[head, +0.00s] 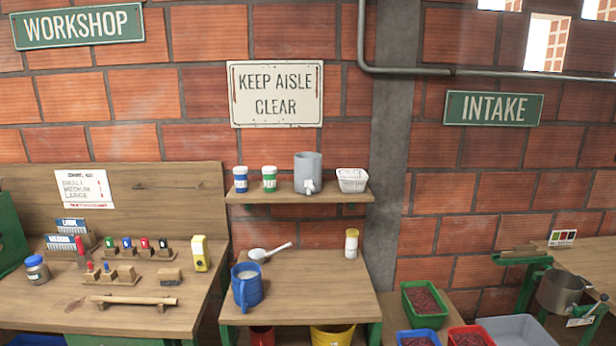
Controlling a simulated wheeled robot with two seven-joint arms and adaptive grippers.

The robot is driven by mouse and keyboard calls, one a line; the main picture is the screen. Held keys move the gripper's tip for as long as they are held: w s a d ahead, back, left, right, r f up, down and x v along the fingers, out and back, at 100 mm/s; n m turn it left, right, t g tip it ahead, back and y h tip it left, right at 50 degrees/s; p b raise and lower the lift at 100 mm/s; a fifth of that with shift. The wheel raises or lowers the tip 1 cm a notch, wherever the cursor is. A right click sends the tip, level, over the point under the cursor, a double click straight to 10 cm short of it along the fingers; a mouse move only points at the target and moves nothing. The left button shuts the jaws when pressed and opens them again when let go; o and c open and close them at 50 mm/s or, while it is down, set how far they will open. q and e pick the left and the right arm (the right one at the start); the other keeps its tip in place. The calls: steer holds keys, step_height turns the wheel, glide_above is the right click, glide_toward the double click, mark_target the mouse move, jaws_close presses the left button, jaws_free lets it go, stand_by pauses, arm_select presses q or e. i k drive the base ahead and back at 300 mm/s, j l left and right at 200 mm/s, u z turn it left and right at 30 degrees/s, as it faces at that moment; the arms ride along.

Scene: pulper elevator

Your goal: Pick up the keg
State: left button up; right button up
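The likely keg is a grey cylinder (307,170) with a small white tap low on its front. It stands upright on the upper wooden shelf (250,196) against the brick wall, in the middle of the head view. A white basket (352,180) stands close on its right. A green-labelled jar (269,179) and a blue-labelled jar (240,180) stand on its left. Neither of my grippers is in view.
Below the shelf, a wooden table (305,309) holds a blue jug (246,286), a white scoop (270,252) and a yellow-topped shaker (351,244). A cluttered workbench (35,311) is at left. Bins of red cherries (424,302) stand low at right.

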mark_target(307, 164)
steer(key=i+u, duration=0.4)
steer(key=i, duration=0.65)
